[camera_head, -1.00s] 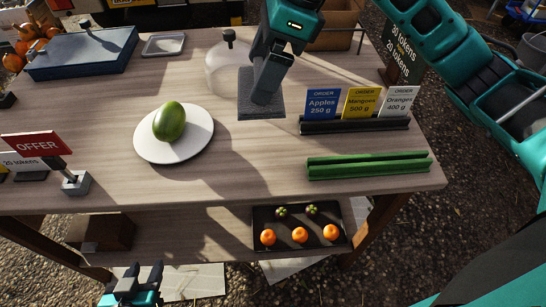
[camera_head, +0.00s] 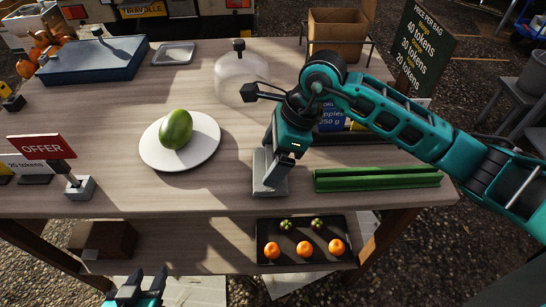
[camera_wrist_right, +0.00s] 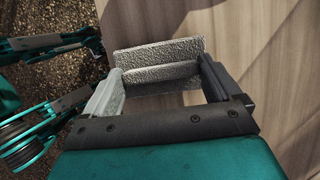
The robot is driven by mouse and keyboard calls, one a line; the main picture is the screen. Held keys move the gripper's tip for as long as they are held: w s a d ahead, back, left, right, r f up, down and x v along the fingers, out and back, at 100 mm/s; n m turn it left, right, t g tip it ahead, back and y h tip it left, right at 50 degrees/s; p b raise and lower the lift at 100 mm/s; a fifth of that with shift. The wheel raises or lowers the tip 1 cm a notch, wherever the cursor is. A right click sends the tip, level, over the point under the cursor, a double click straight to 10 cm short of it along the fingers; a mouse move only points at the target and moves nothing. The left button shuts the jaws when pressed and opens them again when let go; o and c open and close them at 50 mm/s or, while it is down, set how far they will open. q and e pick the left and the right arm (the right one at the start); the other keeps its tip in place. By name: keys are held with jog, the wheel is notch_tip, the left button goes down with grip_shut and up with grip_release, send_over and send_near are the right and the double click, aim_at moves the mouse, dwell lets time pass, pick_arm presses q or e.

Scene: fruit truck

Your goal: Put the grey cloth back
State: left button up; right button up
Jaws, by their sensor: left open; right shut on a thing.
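The grey cloth (camera_head: 270,190) is a thick, flat grey pad near the table's front edge. My right gripper (camera_head: 270,172) is shut on it from above. In the right wrist view, the grey cloth (camera_wrist_right: 158,58) spans the space between the two fingers of my right gripper (camera_wrist_right: 160,85), with the wooden top beyond it. I cannot tell whether the cloth touches the table. My left gripper (camera_head: 137,288) is open and empty, low in front of the table at the bottom of the head view.
A white plate (camera_head: 205,155) with a green mango (camera_head: 176,129) lies to the left. A clear dome (camera_head: 240,78) stands behind. A black tray (camera_head: 302,258) of fruit is on the lower shelf. The table's middle is clear.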

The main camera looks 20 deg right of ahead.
jog(key=shift+f, duration=0.55)
jog(key=shift+f, duration=0.15)
jog(key=o, duration=0.7)
jog(key=shift+o, duration=0.2)
